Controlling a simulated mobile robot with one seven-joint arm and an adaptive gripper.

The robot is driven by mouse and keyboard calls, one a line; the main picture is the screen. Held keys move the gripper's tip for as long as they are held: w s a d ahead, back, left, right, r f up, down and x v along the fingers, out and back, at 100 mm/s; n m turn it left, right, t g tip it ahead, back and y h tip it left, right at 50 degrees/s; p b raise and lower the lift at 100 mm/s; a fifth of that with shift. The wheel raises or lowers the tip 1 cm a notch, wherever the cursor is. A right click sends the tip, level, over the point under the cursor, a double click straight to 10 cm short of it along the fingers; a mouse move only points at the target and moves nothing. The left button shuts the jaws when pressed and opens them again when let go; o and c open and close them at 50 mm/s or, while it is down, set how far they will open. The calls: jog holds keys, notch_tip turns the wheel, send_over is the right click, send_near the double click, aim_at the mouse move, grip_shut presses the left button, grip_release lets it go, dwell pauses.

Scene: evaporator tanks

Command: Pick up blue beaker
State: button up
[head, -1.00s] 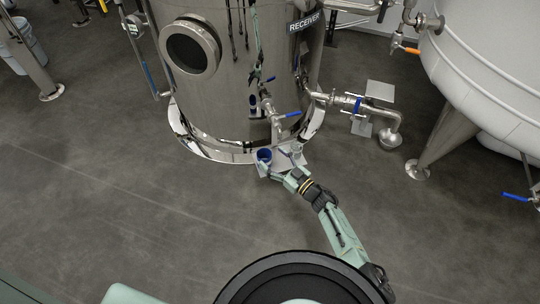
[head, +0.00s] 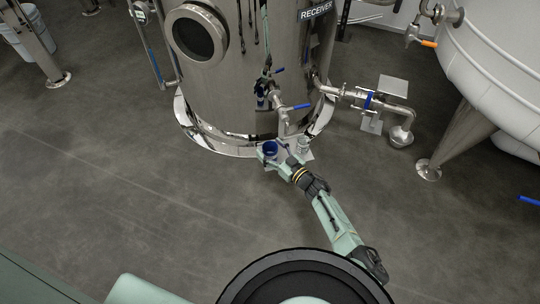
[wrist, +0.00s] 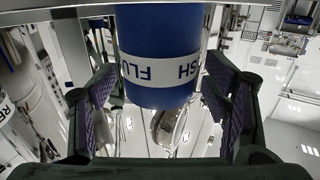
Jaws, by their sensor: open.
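The blue beaker (head: 270,148) stands on a small metal shelf at the foot of the shiny receiver tank. In the wrist view the beaker (wrist: 160,78) is large at the top middle, with a white band lettered upside down. My gripper (head: 277,153) is at the beaker. In the wrist view the open fingers of my gripper (wrist: 165,100) stand on either side of the beaker, with gaps visible between pads and wall. The beaker's far side is hidden.
The receiver tank (head: 245,90) rises right behind the shelf. A valve with a blue handle (head: 296,107) hangs above it. A small clear vessel (head: 303,145) stands to the beaker's right. Piping (head: 385,105) runs farther right. The floor at left is clear.

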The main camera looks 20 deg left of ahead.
jog(key=shift+w+a, duration=0.2)
jog(key=shift+a, duration=0.1)
jog(key=shift+c, duration=0.4)
jog(key=c, duration=1.2)
